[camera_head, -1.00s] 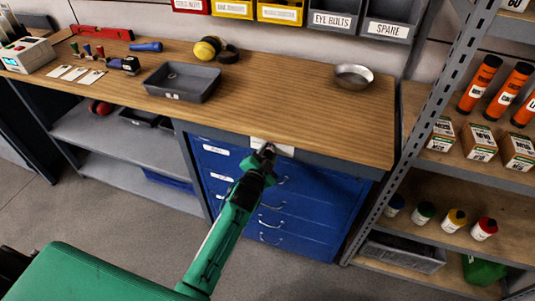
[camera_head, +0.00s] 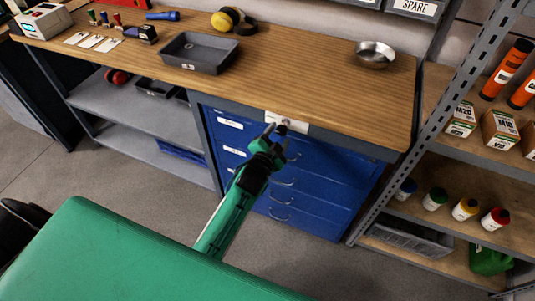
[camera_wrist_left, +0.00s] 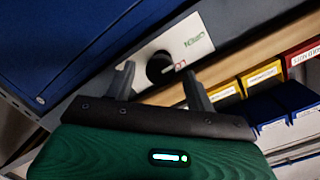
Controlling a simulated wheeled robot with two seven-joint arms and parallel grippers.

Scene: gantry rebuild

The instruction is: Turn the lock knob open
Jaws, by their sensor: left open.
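The lock knob (camera_wrist_left: 159,68) is a round black knob on a white label plate (camera_wrist_left: 195,40). The plate has green lettering above and red lettering beside the knob, part of it covered. In the head view the plate (camera_head: 299,125) sits on the bench front edge, above the blue drawers. My left gripper (camera_head: 276,128) is open in front of the plate. In the left wrist view its two fingers (camera_wrist_left: 158,75) stand apart, one on each side of the knob. I cannot tell whether they touch it. My right gripper is not in view.
The wooden bench top (camera_head: 310,80) holds a grey tray (camera_head: 199,53) and a metal bowl (camera_head: 375,54). The blue drawer cabinet (camera_head: 320,190) with handles lies below the plate. A metal shelf post (camera_head: 440,110) stands at right. The floor in front is clear.

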